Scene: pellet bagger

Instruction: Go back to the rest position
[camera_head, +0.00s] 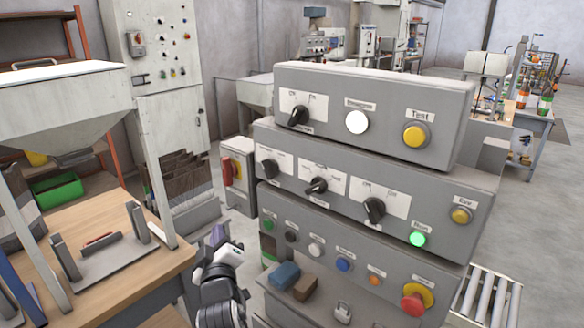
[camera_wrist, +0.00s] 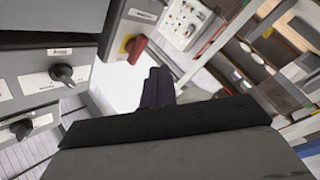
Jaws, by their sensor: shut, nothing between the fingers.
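My gripper (camera_head: 219,234) is low in the middle of the head view, left of the grey control panel. Its fingers are together with nothing between them. In the wrist view the shut fingers (camera_wrist: 158,88) point up the picture, apart from the panel. The control panel (camera_head: 330,155) has three stepped tiers of black selector knobs and coloured buttons. A white lamp (camera_head: 357,122) and a green lamp (camera_head: 418,239) are lit on it. Panel knobs also show at the left in the wrist view (camera_wrist: 68,74).
A wooden workbench (camera_head: 150,257) with a metal bracket stands left of my arm. A hopper (camera_head: 62,95) rises above it. A grey box with a red switch (camera_head: 229,171) is behind my gripper. A blue block (camera_head: 284,275) and a brown block (camera_head: 305,287) lie on the panel's lower ledge.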

